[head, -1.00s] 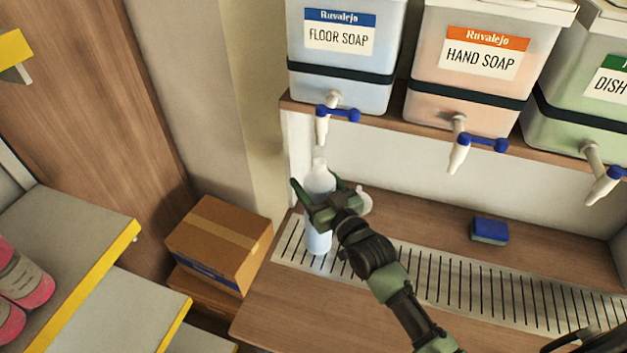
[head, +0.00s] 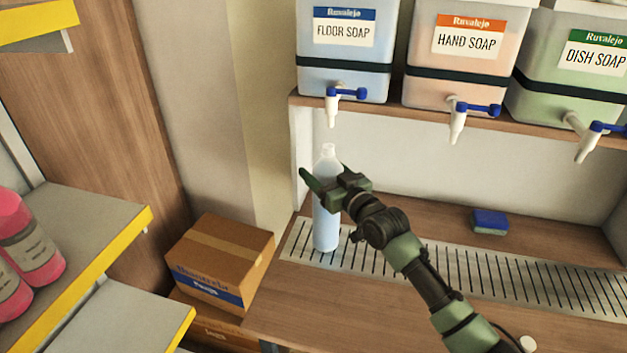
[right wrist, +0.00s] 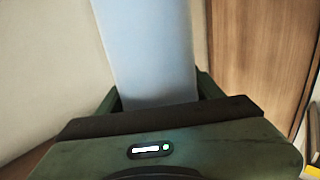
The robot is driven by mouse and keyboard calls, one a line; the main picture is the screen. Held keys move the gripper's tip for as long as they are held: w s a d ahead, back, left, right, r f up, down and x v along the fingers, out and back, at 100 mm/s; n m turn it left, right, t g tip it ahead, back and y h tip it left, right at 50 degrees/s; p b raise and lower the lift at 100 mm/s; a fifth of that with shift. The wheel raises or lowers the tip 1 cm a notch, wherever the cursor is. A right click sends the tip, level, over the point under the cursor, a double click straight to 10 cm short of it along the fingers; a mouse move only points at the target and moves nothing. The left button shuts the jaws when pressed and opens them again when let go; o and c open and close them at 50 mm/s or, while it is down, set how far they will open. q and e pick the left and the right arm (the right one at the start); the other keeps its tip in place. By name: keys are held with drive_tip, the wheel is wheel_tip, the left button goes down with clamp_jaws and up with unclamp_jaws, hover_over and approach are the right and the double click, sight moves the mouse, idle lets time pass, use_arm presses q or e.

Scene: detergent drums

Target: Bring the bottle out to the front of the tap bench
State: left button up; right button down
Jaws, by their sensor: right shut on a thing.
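The bottle (head: 325,228) is clear and slim, with pale blue liquid in it. In the head view it is upright at the left end of the slotted drip grate (head: 450,272), below the floor soap tap (head: 333,108). I cannot tell whether its base touches the grate. My right gripper (head: 327,184) is shut on the bottle's upper body and hides part of it. The right wrist view shows the bottle's pale blue side (right wrist: 150,50) between the fingers. My left gripper is not in view.
The hand soap (head: 460,75) and dish soap (head: 560,90) drums stand on the shelf with the floor soap drum (head: 345,70). A blue sponge (head: 489,221) lies on the bench (head: 350,310). Cardboard boxes (head: 220,262) and shelving with pink bottles (head: 30,250) are at left. The bench front is clear.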

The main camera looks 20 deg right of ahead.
sight(325, 183)
drive_tip(key=shift+s+a+r+p, duration=0.15)
drive_tip(key=shift+s+r+p, duration=0.1)
drive_tip(key=shift+p, duration=0.1)
drive_tip(key=shift+s+a, duration=0.15)
drive_tip(key=shift+s, duration=0.05)
drive_tip(key=shift+s+a+p, duration=0.15)
drive_tip(key=shift+s+p, duration=0.1)
drive_tip(key=shift+p, duration=0.1)
drive_tip(key=shift+s+a+p, duration=0.35)
drive_tip(key=shift+s+a, duration=0.2)
drive_tip(key=shift+s, duration=0.2)
use_arm(q)
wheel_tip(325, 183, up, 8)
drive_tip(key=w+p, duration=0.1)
drive_tip(key=p, duration=0.4)
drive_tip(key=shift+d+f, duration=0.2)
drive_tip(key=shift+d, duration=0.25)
use_arm(e)
drive_tip(key=s+a, duration=0.7)
drive_tip(key=s, duration=0.4)
drive_tip(key=shift+s+a, duration=0.35)
drive_tip(key=shift+a, duration=0.05)
drive_tip(key=shift+f, duration=0.15)
